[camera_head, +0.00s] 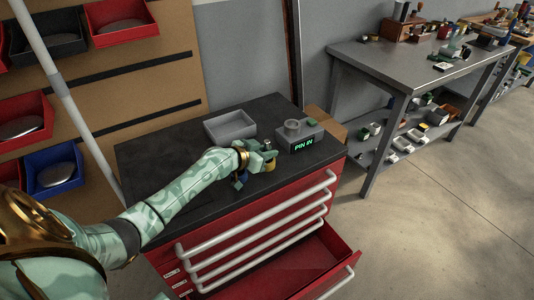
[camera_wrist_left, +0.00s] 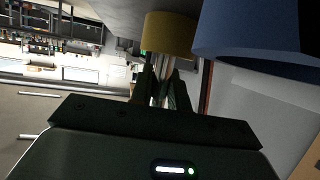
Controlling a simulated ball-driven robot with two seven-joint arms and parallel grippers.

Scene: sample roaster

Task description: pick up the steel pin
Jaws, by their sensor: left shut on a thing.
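The steel pin (camera_head: 267,145) shows as a small pale tip above my left gripper (camera_head: 264,155), over the dark top of the red tool cabinet. My left gripper is shut on it; the fingers hide most of the pin. In the left wrist view the gripper (camera_wrist_left: 163,90) has its dark fingers close around a thin, shiny upright strip, which appears to be the pin. My right gripper is in neither view.
A yellow cylinder (camera_wrist_left: 170,33) and a blue one (camera_wrist_left: 255,30) stand close to the fingers. A grey device (camera_head: 301,136) reading "PIN IN" and an empty grey tray (camera_head: 230,126) sit on the cabinet top (camera_head: 180,150). A lower red drawer (camera_head: 300,272) hangs open.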

